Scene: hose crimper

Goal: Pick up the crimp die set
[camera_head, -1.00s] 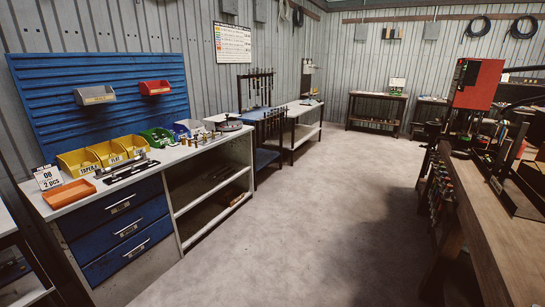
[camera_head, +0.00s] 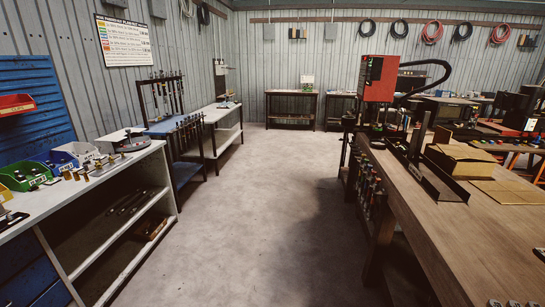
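I cannot pick out the crimp die set for certain in the head view. A red boxy machine (camera_head: 380,78) stands at the far end of the right wooden bench (camera_head: 425,222). A rack of small upright parts (camera_head: 369,190) hangs below it at the bench's left side; the parts are too small to name.
A white-topped bench (camera_head: 100,190) with a green bin (camera_head: 25,177) and brass-coloured fittings runs along the left. A blue-shelved rack (camera_head: 185,130) stands beyond it. A cardboard box (camera_head: 460,158) lies on the wooden bench. The grey floor (camera_head: 245,215) between the benches is clear.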

